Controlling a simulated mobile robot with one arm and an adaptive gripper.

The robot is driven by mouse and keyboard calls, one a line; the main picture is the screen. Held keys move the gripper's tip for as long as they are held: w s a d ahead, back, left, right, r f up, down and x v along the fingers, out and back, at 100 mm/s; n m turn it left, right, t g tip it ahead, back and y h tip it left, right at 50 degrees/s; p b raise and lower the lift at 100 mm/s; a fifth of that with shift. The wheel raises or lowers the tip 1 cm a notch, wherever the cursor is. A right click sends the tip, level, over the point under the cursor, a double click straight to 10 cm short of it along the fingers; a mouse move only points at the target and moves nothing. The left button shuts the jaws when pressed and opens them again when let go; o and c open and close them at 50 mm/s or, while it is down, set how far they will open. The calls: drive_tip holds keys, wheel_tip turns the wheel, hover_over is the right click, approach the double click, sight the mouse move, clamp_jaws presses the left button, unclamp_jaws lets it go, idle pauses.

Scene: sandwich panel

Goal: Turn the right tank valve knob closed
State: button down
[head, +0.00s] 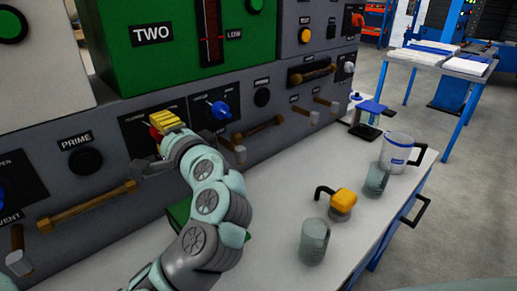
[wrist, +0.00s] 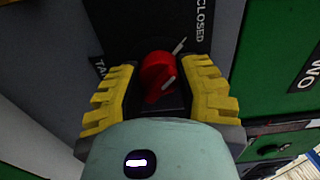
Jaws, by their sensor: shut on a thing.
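The red knob (wrist: 157,74) sits on a dark panel plate with the word CLOSED (wrist: 203,20) beside it and a partly hidden label starting with TA (wrist: 99,68). A pale line marks the knob's face. My gripper (wrist: 161,68) is shut on the red knob, with a yellow ridged finger on either side of it. In the head view my gripper (head: 166,122) is at the grey panel below the sign TWO, and the red knob (head: 154,134) shows only in part behind the yellow fingers.
A blue knob (head: 220,109) is just right of my gripper; a black PRIME knob (head: 86,161) is to the left. Bronze handles (head: 87,205) and small levers stick out below. The white counter (head: 275,225) holds cups, a jug (head: 398,153) and a yellow-topped item (head: 343,202).

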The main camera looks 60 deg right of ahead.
drive_tip(key=shift+c, duration=2.4)
unclamp_jaws()
drive_tip(key=v, duration=1.2)
drive_tip(key=shift+r, duration=0.1)
